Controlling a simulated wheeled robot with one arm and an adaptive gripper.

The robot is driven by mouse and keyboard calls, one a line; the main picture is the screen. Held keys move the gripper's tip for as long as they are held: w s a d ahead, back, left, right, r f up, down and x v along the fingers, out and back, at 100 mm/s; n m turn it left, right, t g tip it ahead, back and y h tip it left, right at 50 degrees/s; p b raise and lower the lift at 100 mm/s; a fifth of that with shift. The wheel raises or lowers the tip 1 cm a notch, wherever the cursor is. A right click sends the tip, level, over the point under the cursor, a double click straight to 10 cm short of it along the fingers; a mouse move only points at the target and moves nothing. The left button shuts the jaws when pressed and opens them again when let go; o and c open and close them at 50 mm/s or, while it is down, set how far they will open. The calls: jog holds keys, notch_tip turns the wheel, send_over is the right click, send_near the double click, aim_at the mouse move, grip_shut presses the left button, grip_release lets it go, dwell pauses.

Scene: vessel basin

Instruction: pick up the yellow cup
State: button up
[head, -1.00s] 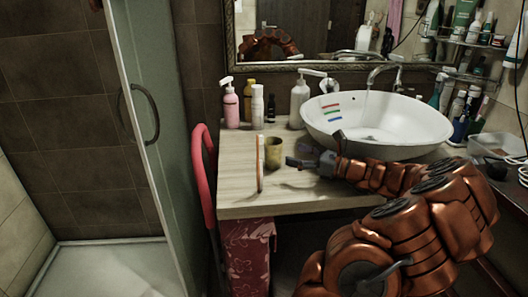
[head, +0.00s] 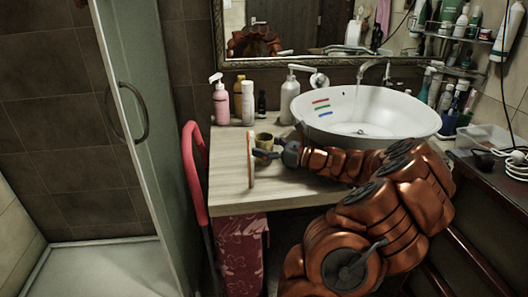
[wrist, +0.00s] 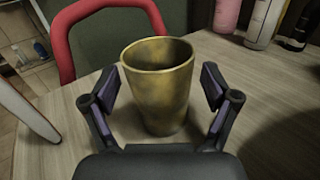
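The yellow cup (head: 264,139) stands upright near the left end of the wooden counter. In the wrist view the cup (wrist: 158,90) looks dull gold and scuffed, with its open rim up. My gripper (head: 269,153) is low over the counter in front of the cup and hides its lower part in the head view. In the wrist view the two dark fingers are spread, one on each side of the cup, with gaps showing beside its upper part. The gripper is open and holds nothing.
A thin upright orange-edged object (head: 251,161) stands just left of my gripper. Pink (head: 221,103) and white (head: 248,104) bottles stand behind the cup. The white basin (head: 365,112) is to the right. A red chair back (head: 193,175) is off the counter's left edge.

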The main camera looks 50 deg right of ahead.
jog(key=c, duration=1.1)
jog(key=shift+o, duration=0.2)
jog(key=shift+r, duration=0.1)
